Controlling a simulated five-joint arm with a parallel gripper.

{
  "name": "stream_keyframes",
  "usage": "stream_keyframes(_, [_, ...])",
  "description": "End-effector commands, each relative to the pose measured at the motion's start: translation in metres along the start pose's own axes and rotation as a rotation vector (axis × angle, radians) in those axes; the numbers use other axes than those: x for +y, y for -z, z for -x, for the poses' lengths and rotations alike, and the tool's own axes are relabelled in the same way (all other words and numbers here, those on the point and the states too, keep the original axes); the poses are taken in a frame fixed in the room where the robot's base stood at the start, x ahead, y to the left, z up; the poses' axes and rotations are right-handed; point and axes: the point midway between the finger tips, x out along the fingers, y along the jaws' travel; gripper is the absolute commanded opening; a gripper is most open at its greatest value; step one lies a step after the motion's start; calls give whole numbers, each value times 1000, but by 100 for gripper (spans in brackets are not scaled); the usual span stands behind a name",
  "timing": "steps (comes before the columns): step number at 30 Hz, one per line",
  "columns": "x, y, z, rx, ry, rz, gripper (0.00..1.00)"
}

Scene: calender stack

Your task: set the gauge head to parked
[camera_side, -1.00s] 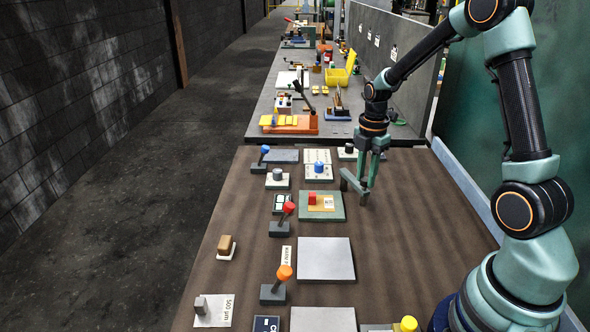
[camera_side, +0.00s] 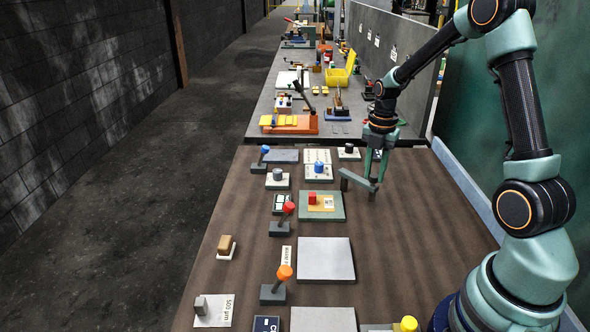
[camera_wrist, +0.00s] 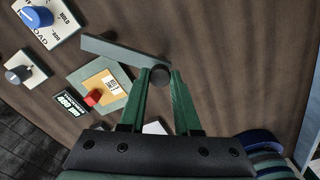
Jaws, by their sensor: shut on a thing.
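The gauge head appears to be the grey-green swing bar (camera_side: 360,181), which stands at the upper right of a green plate (camera_side: 322,215). Its left end stays near the plate and its free end points right, clear of the plate. The bar also shows in the wrist view (camera_wrist: 115,49), with a dark round knob (camera_wrist: 160,76) at its free end. My gripper (camera_side: 376,172) is above the free end, its fingers shut on the knob; the fingertips also show in the wrist view (camera_wrist: 160,74). No parked marking can be made out.
A red block (camera_side: 312,198) and a tan sheet (camera_side: 325,204) lie on the green plate. A red-knobbed lever (camera_side: 289,209) and an orange-knobbed lever (camera_side: 284,273) stand left. A blue knob (camera_side: 319,167) is behind the plate. The brown tabletop to the right is clear.

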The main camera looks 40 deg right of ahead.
Motion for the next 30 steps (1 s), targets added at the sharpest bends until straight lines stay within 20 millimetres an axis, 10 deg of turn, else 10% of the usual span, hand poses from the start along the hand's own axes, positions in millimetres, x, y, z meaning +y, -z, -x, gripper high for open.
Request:
stream_keyframes(3, [-1,-3,2,-2,-2,-6,0])
stream_keyframes(4, [-1,-3,2,-2,-2,-7,35])
stream_keyframes(6, [-1,-2,2,-2,-2,-6,61])
stream_keyframes(19, [0,-2,8,-3,-3,-4,61])
stream_keyframes(30, [0,-2,77,-6,-7,-5,61])
